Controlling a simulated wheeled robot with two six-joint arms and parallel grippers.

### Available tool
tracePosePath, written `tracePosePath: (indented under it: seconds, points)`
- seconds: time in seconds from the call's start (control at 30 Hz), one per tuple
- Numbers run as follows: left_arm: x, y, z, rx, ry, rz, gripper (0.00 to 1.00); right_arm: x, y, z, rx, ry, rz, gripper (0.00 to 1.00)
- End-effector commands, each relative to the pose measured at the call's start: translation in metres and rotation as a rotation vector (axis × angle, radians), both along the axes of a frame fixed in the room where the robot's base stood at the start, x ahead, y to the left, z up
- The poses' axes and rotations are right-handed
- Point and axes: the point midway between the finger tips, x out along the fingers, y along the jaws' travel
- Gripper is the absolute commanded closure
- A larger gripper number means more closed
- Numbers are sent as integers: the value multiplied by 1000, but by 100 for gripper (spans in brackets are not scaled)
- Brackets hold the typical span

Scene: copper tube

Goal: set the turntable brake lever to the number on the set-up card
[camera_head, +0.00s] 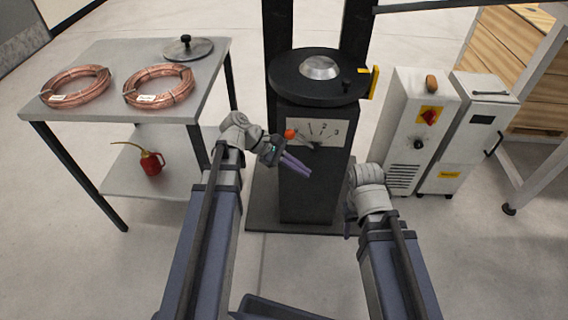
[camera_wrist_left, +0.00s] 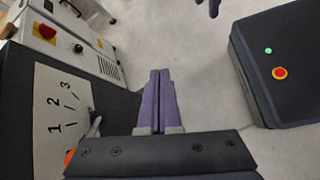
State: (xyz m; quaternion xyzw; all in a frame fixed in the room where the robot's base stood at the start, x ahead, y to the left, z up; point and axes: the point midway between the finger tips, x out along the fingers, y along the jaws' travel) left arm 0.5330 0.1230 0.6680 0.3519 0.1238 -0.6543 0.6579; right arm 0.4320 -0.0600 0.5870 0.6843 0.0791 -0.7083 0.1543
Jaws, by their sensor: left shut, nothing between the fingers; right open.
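The brake lever has an orange knob (camera_head: 290,134) and sits on a white plate (camera_head: 332,129) marked 1, 2 and 3, on the front of the dark turntable stand (camera_head: 302,195). The lever points left, and its knob is to the left of the 1. The plate also shows in the left wrist view (camera_wrist_left: 52,112), with the orange knob (camera_wrist_left: 69,158) partly hidden. My left gripper (camera_head: 298,166) is shut and empty, just in front of the plate and below the lever. My right gripper (camera_head: 350,222) is open, low right of the stand, mostly hidden by its wrist. I see no readable set-up card.
The round turntable (camera_head: 290,88) tops the stand, with a yellow piece (camera_head: 374,83) at its right edge. A grey table (camera_head: 130,110) with copper coils (camera_head: 158,86) is at left. White cabinets (camera_head: 408,140) stand close on the right. Floor in front is clear.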

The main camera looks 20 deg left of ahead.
Motion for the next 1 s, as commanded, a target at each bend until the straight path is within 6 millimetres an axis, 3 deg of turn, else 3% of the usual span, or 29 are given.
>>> tracePosePath:
  seconds: [0.03, 0.3, 0.5, 0.7, 1.0]
  points:
    - [9, 13, -26, -60, 33, 70, 100, 0, 0, -36, 0, 0, 0, 50]
    - [36, 80, -56, -429, 228, 386, 100, 0, 0, -126, 0, 0, 0, 50]
    - [43, 139, -68, -700, 356, 533, 100, 0, 0, -182, 0, 0, 0, 50]
    - [40, 176, -68, -861, 429, 588, 100, 0, 0, -209, 0, 0, 0, 50]
    - [38, 188, -63, -916, 455, 601, 100, 0, 0, -213, 0, 0, 0, 50]
